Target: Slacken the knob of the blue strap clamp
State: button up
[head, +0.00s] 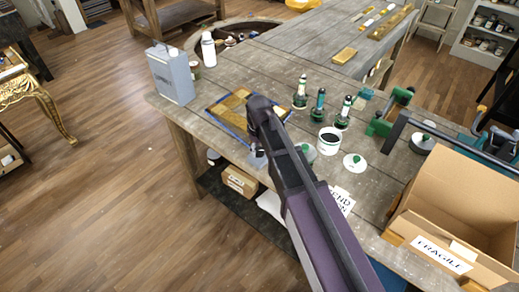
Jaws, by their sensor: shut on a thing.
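A flat panel (214,112) with gold-brown pieces lies on the workbench near its left front edge. The blue strap (226,127) runs along its edges. My arm reaches in from the lower right and covers the panel's right side. My gripper (257,156) points down at the bench's front edge, beside the panel's near corner. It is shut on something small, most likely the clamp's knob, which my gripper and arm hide.
A grey can (172,75) and a white bottle (208,48) stand at the bench's back left. Several green-based tools (318,106), a white pot (329,141) and a white lid (355,163) stand right of my arm. An open cardboard box (440,255) is at right.

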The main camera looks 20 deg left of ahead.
jog(key=n, duration=0.5)
jog(key=shift+s+n, duration=0.2)
jog(key=shift+n, duration=2.3)
jog(key=o, duration=1.1)
jog(key=shift+r, duration=0.1)
jog(key=shift+o, duration=0.2)
jog(key=shift+w, duration=0.1)
jog(key=shift+r, duration=0.1)
